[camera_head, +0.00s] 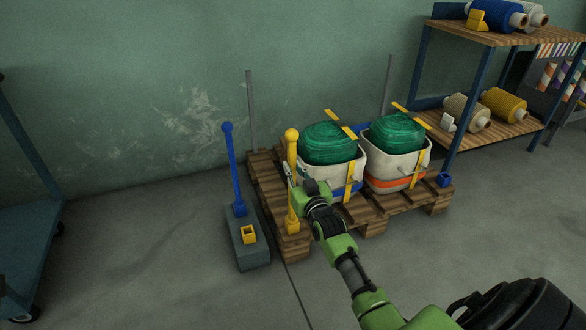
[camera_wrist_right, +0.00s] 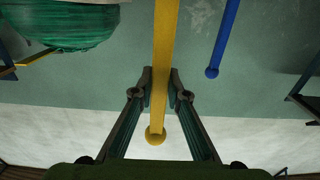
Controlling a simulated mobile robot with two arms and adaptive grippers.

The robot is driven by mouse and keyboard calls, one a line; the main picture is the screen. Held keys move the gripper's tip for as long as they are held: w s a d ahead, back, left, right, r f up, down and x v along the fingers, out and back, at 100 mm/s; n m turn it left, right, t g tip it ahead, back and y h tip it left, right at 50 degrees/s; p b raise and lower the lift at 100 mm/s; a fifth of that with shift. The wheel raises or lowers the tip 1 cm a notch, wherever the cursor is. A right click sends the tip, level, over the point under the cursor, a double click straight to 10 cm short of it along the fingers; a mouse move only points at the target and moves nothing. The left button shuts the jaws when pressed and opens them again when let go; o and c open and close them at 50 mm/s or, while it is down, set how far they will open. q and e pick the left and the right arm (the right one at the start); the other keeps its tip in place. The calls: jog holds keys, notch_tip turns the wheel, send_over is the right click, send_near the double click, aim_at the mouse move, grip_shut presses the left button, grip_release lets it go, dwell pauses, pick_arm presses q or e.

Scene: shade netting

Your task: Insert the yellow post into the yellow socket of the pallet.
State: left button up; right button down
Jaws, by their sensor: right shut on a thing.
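The yellow post (camera_head: 292,170), with a ball on top, stands upright at the front left corner of the wooden pallet (camera_head: 375,215). My right gripper (camera_head: 303,180) is shut on the post partway up. In the right wrist view the fingers sit on both sides of the yellow post (camera_wrist_right: 160,85), near its ball end. The yellow socket (camera_head: 293,226) shows at the post's foot on the pallet corner. I cannot tell whether the post's lower end is inside it or just above it. My left gripper is out of view.
A grey block (camera_head: 247,254) left of the pallet carries a blue post (camera_head: 232,165) and an empty yellow holder (camera_head: 249,234). Two white bags (camera_head: 398,168) with green netting stand on the pallet. A blue socket (camera_head: 444,180) is at its right corner. Shelving (camera_head: 490,140) stands behind right.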

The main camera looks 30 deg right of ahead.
jog(key=c, duration=1.9)
grip_release()
jog(key=shift+f, duration=0.1)
jog(key=shift+s, duration=0.1)
jog(key=v, duration=1.1)
jog(key=shift+s, duration=0.4)
